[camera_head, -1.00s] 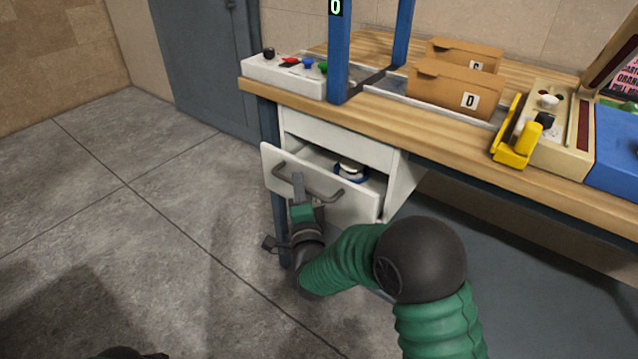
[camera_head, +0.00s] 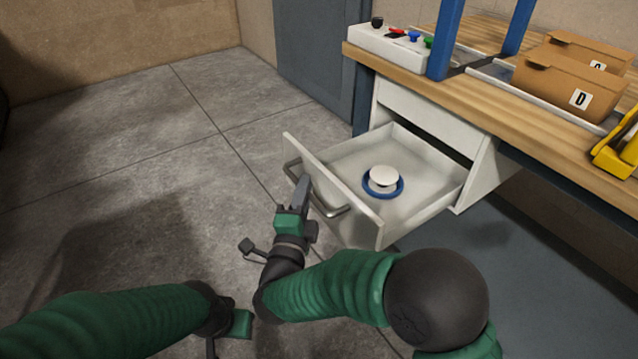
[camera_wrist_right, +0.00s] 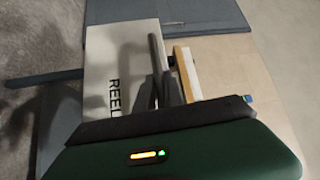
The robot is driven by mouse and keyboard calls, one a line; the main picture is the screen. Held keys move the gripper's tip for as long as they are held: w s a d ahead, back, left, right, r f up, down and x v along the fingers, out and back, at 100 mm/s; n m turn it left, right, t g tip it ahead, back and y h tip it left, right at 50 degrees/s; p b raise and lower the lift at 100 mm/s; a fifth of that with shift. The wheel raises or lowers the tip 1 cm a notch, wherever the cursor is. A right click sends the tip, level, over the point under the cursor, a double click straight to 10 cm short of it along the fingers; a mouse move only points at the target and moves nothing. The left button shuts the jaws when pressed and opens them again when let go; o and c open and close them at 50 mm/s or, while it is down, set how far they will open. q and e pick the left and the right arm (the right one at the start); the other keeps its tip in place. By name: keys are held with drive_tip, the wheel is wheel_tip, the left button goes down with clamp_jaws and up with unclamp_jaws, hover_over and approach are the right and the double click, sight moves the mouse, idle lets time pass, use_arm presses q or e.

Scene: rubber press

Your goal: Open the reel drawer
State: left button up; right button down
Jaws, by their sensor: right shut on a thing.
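The reel drawer (camera_head: 335,192) is white and stands well out from its cabinet under the wooden bench. Its front, lettered "REEL", also shows in the right wrist view (camera_wrist_right: 106,62). A blue-rimmed reel with a white top (camera_head: 383,181) sits inside on the drawer floor. My right gripper (camera_head: 301,188) is shut on the grey bar handle (camera_head: 331,209) of the drawer front. In the right wrist view its fingers (camera_wrist_right: 162,88) are at the handle. My left gripper (camera_head: 228,325) is low at the left, away from the drawer; its fingers are not clear.
The wooden bench (camera_head: 480,110) holds a white button box (camera_head: 392,44), blue posts (camera_head: 445,38), cardboard bins (camera_head: 566,82) and a yellow tool (camera_head: 618,150). A grey-blue metal door (camera_head: 315,50) stands behind. The floor at left is clear.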

use_arm(q)
drive_tip(key=shift+f, duration=0.1)
use_arm(e)
drive_tip(key=shift+s+a+f, duration=0.2)
drive_tip(key=shift+s+f, duration=0.05)
drive_tip(key=shift+f, duration=0.1)
drive_tip(key=c, duration=1.5)
unclamp_jaws()
drive_tip(key=shift+w, duration=0.1)
drive_tip(key=shift+o, duration=0.2)
drive_tip(key=shift+r, duration=0.15)
